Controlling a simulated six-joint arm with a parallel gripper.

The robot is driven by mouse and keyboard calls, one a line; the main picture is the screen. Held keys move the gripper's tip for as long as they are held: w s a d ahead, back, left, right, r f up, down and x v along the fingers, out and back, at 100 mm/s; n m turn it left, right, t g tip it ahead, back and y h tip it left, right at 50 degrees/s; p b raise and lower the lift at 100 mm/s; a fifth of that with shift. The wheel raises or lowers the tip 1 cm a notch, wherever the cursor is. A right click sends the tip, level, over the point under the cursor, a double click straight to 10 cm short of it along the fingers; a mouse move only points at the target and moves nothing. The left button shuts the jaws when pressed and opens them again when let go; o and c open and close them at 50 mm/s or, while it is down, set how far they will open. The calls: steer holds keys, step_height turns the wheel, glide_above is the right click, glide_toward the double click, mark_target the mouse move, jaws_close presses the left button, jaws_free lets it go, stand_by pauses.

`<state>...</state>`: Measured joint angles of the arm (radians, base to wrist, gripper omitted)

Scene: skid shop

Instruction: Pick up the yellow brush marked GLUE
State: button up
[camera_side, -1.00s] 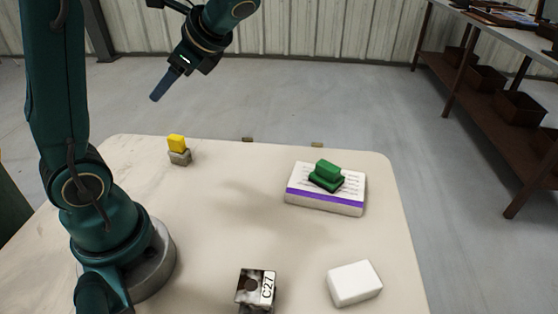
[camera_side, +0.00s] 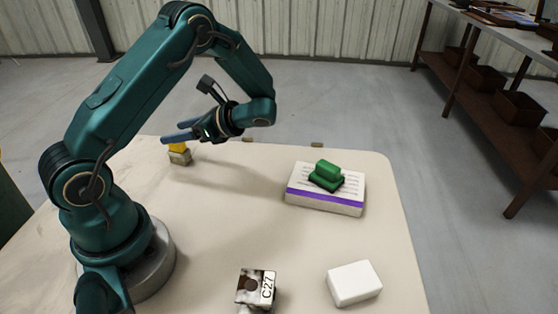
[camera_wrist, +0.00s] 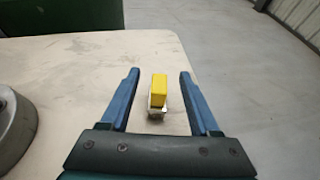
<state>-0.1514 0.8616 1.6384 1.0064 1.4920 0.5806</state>
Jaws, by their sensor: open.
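The yellow brush (camera_side: 177,147) stands at the far left of the table, a yellow block on top of a greyish lower part (camera_side: 180,158). No GLUE marking is readable on it. In the wrist view the yellow brush (camera_wrist: 159,87) lies between my two blue fingers, with a visible gap on each side. My gripper (camera_side: 178,132) is open and comes in from the right in the side view. Its fingers partly cover the yellow top there. In the wrist view my gripper (camera_wrist: 158,74) shows both fingers apart and nothing held.
A green two-part block (camera_side: 327,174) sits on a white pad with a purple stripe (camera_side: 325,205) at the right. A white block (camera_side: 354,283) and a block marked C27 (camera_side: 256,286) stand near the front. The middle of the table (camera_side: 230,225) is clear.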

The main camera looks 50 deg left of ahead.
step_height(320, 180, down, 2)
steer(key=shift+x, duration=2.6)
jaws_close()
